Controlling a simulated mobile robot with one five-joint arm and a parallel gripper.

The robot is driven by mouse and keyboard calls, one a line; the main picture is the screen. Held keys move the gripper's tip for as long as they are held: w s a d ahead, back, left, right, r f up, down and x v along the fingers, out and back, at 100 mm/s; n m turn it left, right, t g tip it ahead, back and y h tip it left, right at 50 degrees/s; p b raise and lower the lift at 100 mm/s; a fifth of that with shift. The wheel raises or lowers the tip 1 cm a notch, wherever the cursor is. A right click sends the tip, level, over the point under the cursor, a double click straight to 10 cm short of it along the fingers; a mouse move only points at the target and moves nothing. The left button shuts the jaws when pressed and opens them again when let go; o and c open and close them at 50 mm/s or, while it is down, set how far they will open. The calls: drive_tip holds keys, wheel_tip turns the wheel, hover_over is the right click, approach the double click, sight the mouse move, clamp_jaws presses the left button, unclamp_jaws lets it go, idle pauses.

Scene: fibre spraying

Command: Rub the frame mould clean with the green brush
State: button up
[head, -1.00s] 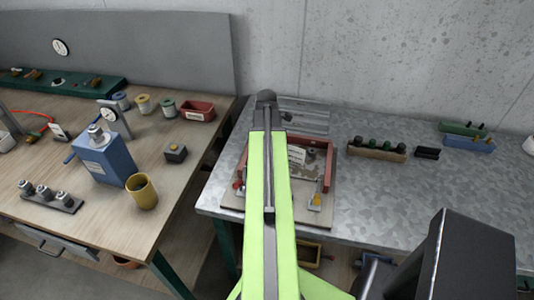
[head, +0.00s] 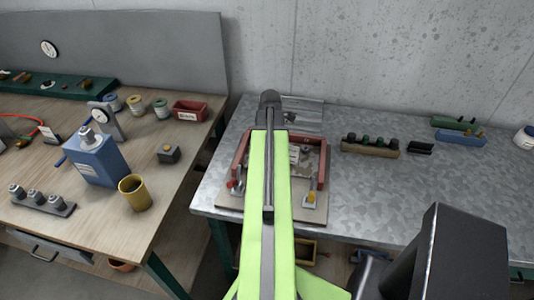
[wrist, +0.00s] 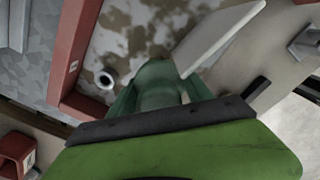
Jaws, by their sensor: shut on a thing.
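The frame mould (head: 322,166) has red walls and lies on a board on the metal bench, partly hidden behind my arm in the head view. In the wrist view its red wall (wrist: 76,60) runs down the left, and its pale floor shows brown stains. My gripper (wrist: 158,97) is over the mould floor, shut on the green brush (wrist: 156,78), a dull green rounded piece between the fingers. The brush's far end is hard to make out, so I cannot tell whether it touches the floor. In the head view my arm hides the brush.
A pale flat plate (wrist: 220,35) and a small metal ring (wrist: 105,79) are close to the gripper. Toggle clamps, one at the front right (head: 309,198), stand by the mould. A wooden rack (head: 370,147) sits to the right. The bench at far right is mostly clear.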

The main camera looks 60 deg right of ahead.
sight(293, 163)
drive_tip(key=shift+s+d+f, duration=0.1)
drive_tip(key=shift+s+d, duration=0.35)
drive_tip(key=shift+s, duration=1)
drive_tip(key=shift+s+d, duration=0.4)
drive_tip(key=shift+s, duration=1.1)
drive_tip(key=shift+s+d+f, duration=0.1)
drive_tip(key=shift+s+d, duration=0.35)
drive_tip(key=shift+s, duration=1)
drive_tip(key=shift+s+d+r, duration=0.1)
drive_tip(key=shift+s+d, duration=0.2)
drive_tip(key=shift+s, duration=0.5)
drive_tip(key=shift+s+d, duration=0.3)
drive_tip(key=shift+s, duration=0.5)
drive_tip(key=shift+f+b, duration=0.2)
drive_tip(key=shift+b, duration=0.1)
drive_tip(key=shift+a+r, duration=0.1)
drive_tip(key=shift+c, duration=0.6)
drive_tip(key=shift+w+a, duration=0.2)
drive_tip(key=shift+w, duration=0.45)
drive_tip(key=shift+w+a, duration=0.15)
drive_tip(key=shift+w, duration=0.45)
drive_tip(key=shift+w+a, duration=0.1)
drive_tip(key=shift+w, duration=0.3)
drive_tip(key=shift+w, duration=0.1)
drive_tip(key=shift+w+a, duration=0.3)
drive_tip(key=shift+w, duration=0.45)
drive_tip(key=shift+w+a, duration=0.25)
drive_tip(key=shift+w, duration=0.45)
